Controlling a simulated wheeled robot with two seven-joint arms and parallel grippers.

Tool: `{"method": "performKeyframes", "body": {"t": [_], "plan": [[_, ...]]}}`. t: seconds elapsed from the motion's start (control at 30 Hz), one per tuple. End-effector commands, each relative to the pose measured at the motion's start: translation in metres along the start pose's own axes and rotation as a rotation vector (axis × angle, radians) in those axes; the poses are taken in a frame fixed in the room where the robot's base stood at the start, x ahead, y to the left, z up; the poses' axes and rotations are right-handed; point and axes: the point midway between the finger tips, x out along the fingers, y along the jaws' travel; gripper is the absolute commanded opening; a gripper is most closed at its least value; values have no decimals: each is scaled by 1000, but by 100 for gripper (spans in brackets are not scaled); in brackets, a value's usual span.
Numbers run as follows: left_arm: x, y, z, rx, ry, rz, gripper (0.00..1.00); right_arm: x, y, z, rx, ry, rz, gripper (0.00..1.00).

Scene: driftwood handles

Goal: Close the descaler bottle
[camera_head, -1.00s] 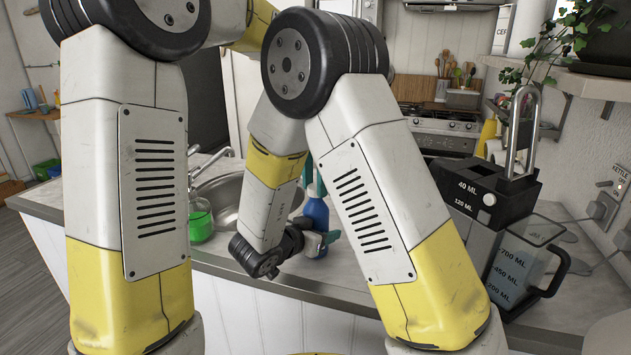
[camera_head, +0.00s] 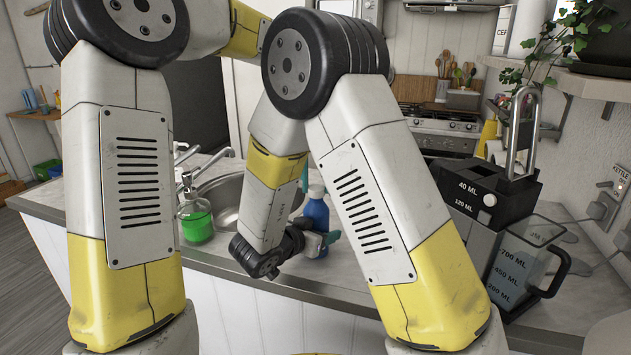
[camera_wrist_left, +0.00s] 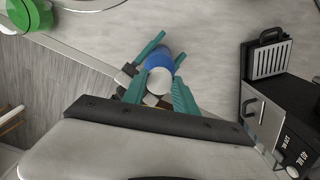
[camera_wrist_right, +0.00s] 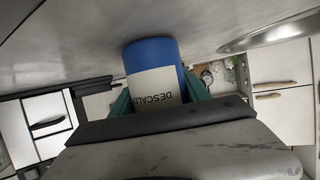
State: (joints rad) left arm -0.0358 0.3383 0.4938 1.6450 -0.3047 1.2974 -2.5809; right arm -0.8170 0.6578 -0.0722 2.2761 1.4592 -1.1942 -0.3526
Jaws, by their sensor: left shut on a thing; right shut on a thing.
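The blue descaler bottle (camera_head: 317,212) stands upright at the counter edge by the sink. In the right wrist view its white label (camera_wrist_right: 155,88) reads upside down between the teal fingers of my right gripper (camera_wrist_right: 158,100), which is shut on the bottle from the side. In the left wrist view a white round part, which looks like the cap (camera_wrist_left: 159,81), lies between the fingers of my left gripper (camera_wrist_left: 159,92), shut on it above the blue bottle body (camera_wrist_left: 158,62). Whether the cap is seated is unclear. The left gripper is mostly hidden in the head view.
A green soap dispenser (camera_head: 196,218) stands left of the sink (camera_head: 228,198). A black coffee machine (camera_head: 486,196) and a measuring jug (camera_head: 522,262) stand to the right. Bare counter (camera_wrist_left: 215,60) lies between the bottle and the machine.

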Motion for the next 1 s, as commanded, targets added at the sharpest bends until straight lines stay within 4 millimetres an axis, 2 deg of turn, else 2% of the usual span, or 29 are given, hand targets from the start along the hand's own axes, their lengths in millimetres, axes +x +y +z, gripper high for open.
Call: {"method": "performKeyframes", "body": {"t": [0.1, 0.23, 0.37, 0.63, 0.67, 0.73, 0.77, 1.0], "plan": [[1, 0, 1, 251, 1, 1, 0, 0, 0, 0, 0, -1, 0, 0], [1, 0, 1, 444, 0, 3, 0, 0, 0, 0, 0, -1, 0, 0], [0, -1, 1, 514, -2, 4, 0, 0, 0, 0, 0, -1, 0, 0], [0, -2, 0, 520, -3, 5, 0, 0, 0, 0, 0, -1, 0, 0], [0, -2, 0, 520, -3, 5, 38, 0, 0, 0, 0, -1, 0, 0], [0, -2, 0, 519, -3, 5, 52, 0, 0, 0, 0, -1, 0, 0], [0, -2, 0, 519, -3, 5, 56, 0, 0, 0, 0, -1, 0, 0], [0, -2, 0, 519, -1, 4, 56, 0, 0, 0, 0, 0, 0, 0]]}}
